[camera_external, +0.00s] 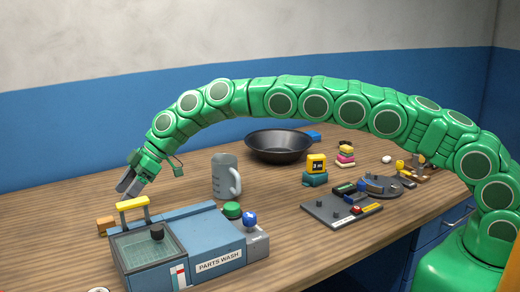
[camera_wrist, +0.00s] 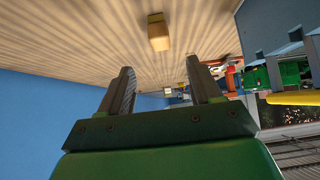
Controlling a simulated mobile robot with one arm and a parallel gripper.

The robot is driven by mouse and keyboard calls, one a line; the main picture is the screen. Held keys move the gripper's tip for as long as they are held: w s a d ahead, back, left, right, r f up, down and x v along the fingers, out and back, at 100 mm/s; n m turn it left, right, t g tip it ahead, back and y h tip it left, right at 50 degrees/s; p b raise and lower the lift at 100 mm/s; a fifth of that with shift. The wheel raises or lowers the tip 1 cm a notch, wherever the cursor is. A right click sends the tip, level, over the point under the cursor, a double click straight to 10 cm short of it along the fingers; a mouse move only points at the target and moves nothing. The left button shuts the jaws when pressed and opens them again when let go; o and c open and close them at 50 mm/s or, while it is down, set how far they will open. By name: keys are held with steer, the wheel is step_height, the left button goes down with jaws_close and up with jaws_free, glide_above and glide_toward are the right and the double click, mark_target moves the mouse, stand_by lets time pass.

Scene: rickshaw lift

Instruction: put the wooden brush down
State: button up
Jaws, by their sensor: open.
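The wooden brush, seen as a small brown block (camera_external: 105,225), rests on the wooden tabletop at the left, just behind the parts washer. In the wrist view the tan block (camera_wrist: 158,32) lies on the table beyond my fingertips, apart from them. My gripper (camera_external: 128,187) is above the table, up and to the right of the block in the external view. In the wrist view my gripper (camera_wrist: 160,78) has its two fingers spread with nothing between them.
The blue parts washer (camera_external: 215,235) with its yellow handle (camera_external: 132,203) stands close to my gripper. A grey mug (camera_external: 224,177), a black pan (camera_external: 279,146) and a dark tool board (camera_external: 341,209) stand farther right. Bare table lies behind the mug.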

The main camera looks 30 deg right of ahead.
mark_target(109, 218)
step_height(109, 218, down, 3)
steer(key=shift+r, duration=0.15)
steer(key=shift+x, duration=1.25)
steer(key=shift+s+a+f, duration=0.1)
steer(key=shift+a+f, duration=0.15)
steer(key=shift+a, duration=0.35)
steer(key=shift+s+a+f, duration=0.1)
steer(key=shift+a+f, duration=0.15)
steer(key=shift+a, duration=0.3)
steer(key=shift+x, duration=1.45)
steer(key=shift+w, duration=0.1)
steer(key=shift+r, duration=0.15)
steer(key=c, duration=1.2)
